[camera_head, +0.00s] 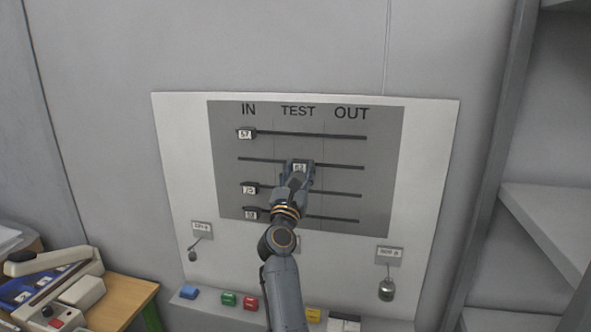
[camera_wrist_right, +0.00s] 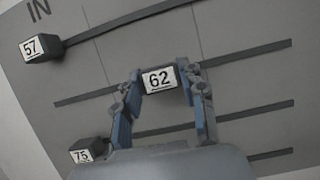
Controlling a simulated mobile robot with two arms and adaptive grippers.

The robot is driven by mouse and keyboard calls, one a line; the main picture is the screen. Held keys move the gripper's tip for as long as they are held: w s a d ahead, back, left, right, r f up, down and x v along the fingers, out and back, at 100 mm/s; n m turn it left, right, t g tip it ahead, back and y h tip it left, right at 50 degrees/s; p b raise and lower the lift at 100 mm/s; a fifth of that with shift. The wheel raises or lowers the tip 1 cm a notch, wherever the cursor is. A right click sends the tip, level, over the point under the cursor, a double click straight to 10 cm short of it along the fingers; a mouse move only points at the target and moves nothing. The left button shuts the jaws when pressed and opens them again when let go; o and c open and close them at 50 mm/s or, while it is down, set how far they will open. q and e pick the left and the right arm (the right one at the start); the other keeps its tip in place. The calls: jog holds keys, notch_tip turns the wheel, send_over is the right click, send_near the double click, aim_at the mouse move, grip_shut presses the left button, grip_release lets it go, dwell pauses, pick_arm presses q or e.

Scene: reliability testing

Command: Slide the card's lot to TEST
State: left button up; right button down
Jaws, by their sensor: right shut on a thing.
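A grey panel (camera_head: 385,150) on a white board carries horizontal slots under the headings IN, TEST and OUT. My right gripper (camera_head: 298,172) has its fingers on either side of the slider marked 62 (camera_head: 299,167), on the second slot under TEST. In the right wrist view, the 62 slider (camera_wrist_right: 160,79) sits between my two fingertips (camera_wrist_right: 164,85). The slider marked 57 (camera_head: 246,133) is on the top slot under IN. The slider marked 75 (camera_wrist_right: 82,152) is on the third slot, also under IN. My left gripper is not in view. I cannot make out a readable card.
The bottom slot's slider (camera_head: 251,213) stands under IN. Below is a ledge with blue (camera_head: 189,292), green (camera_head: 228,299) and red (camera_head: 250,303) blocks. A wooden table (camera_head: 130,296) with equipment stands left.

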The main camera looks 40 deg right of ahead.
jog(key=shift+r, duration=0.2)
jog(key=shift+w+a, duration=0.25)
jog(key=shift+w, duration=0.05)
jog(key=shift+w+a+f, duration=0.1)
jog(key=shift+w+a, duration=0.1)
jog(key=c, duration=0.8)
grip_release()
jog(key=shift+o, duration=0.2)
jog(key=shift+d, duration=0.2)
jog(key=shift+s+a+f, duration=0.1)
jog(key=shift+a+f, duration=0.05)
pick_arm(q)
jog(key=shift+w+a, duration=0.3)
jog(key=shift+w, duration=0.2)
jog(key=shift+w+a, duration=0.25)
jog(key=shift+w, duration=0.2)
pick_arm(e)
jog(key=v, duration=0.7)
jog(key=shift+s, duration=0.15)
